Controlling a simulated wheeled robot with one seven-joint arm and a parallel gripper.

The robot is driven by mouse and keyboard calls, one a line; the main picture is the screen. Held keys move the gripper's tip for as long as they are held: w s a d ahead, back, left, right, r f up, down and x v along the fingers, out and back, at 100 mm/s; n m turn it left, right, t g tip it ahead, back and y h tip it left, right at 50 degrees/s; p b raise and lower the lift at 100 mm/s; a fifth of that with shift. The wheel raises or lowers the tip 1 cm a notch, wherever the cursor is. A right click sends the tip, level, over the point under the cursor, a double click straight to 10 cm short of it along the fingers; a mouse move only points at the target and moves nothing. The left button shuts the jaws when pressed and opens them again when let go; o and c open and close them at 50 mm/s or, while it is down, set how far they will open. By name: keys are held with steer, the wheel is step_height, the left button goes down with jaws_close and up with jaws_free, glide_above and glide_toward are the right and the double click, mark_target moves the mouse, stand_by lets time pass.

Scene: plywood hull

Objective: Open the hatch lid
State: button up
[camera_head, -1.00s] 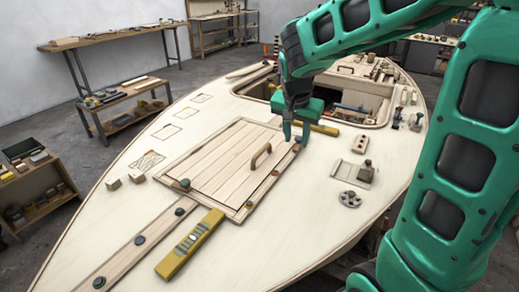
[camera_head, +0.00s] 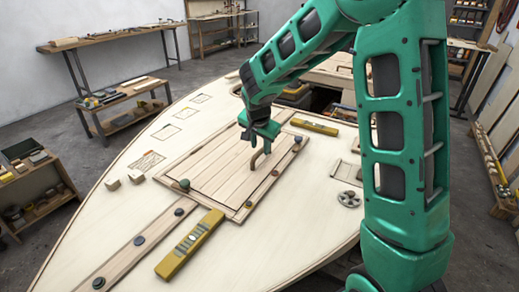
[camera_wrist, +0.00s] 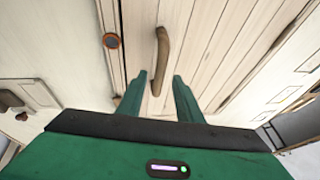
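The hatch lid (camera_head: 215,165) is a panel of pale planks lying flat and closed in its frame on the deck. Its curved wooden handle (camera_head: 256,160) stands up near the right side. The handle also shows in the wrist view (camera_wrist: 160,55), beyond my fingertips. My gripper (camera_head: 257,140) is above the lid, just by the handle. In the wrist view my gripper (camera_wrist: 160,78) has its two green fingers apart, with nothing held between them. The handle's near end appears close to the gap between the fingers; I cannot tell whether they touch.
A yellow spirit level (camera_head: 190,243) lies on the deck in front of the lid. Another yellow level (camera_head: 314,126) lies behind it. Round knobs (camera_head: 184,184) sit around the lid's frame. Small wooden blocks (camera_head: 136,177) rest to the left. A handwheel (camera_head: 349,199) is at the right.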

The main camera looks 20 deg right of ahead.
steer(key=shift+x, duration=0.95)
jaws_close()
